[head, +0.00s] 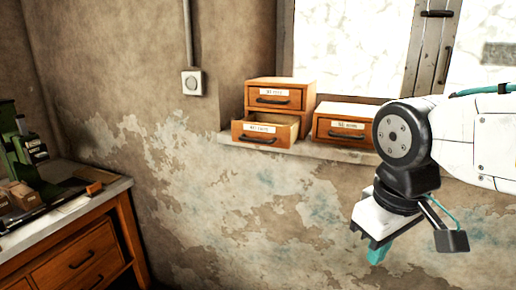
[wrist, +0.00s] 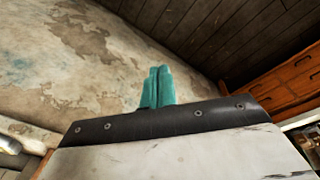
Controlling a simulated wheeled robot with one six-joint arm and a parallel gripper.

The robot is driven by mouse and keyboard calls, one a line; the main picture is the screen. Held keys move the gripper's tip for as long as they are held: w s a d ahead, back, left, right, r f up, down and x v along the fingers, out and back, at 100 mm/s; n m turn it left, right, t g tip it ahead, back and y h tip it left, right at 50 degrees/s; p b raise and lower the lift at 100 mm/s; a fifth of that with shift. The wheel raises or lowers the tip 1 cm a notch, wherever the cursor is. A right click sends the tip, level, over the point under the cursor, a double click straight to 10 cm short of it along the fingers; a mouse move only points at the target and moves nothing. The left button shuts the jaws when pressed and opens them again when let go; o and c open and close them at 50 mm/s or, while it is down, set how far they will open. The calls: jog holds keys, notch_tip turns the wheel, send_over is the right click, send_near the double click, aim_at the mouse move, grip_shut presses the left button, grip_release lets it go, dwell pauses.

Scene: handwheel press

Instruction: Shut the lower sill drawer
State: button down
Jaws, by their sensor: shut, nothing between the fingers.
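The lower sill drawer (head: 264,131) is the bottom drawer of a two-drawer wooden cabinet on the window sill, in the head view. It stands pulled out, with its open top showing, a dark handle and a white label on its front. The upper drawer (head: 274,97) above it is closed. My gripper (head: 378,252) hangs below sill height, to the right of the drawer and apart from it, pointing down. Its teal fingers (wrist: 158,88) are together and empty in the wrist view. The sill drawer is not seen in the wrist view.
A single-drawer wooden box (head: 341,126) stands right of the cabinet on the sill (head: 226,137). The window frame rises behind. A workbench (head: 82,222) with drawers and a green machine (head: 22,150) stands at the left. The wall below the sill is clear.

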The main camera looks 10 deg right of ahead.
aim_at(292, 135)
jog(key=w+a+r+n+t+h, duration=0.1)
jog(key=w+a+r+n+t, duration=0.2)
jog(key=w+n, duration=0.6)
jog(key=w+a+r+n+t+h, duration=0.15)
jog(key=w+a+r+n, duration=0.3)
jog(key=w+n, duration=0.45)
jog(key=w+a+r+n+t+h, duration=0.1)
jog(key=w+a+r+n+h, duration=0.2)
jog(key=w+n, duration=0.55)
jog(key=shift+y, duration=0.55)
jog(key=w+d+f, duration=0.4)
jog(key=w, duration=0.1)
jog(key=w+d+f, duration=0.1)
jog(key=w+d, duration=0.1)
jog(key=w, duration=0.1)
jog(key=shift+w+d+f, duration=0.1)
jog(key=shift+f, duration=0.3)
jog(key=shift+w+d, duration=0.3)
jog(key=shift+w, duration=0.1)
jog(key=w+d, duration=0.3)
jog(key=w, duration=0.2)
jog(key=w+d, duration=0.2)
jog(key=w, duration=0.1)
jog(key=shift+d, duration=0.35)
jog(key=shift+s+a, duration=0.1)
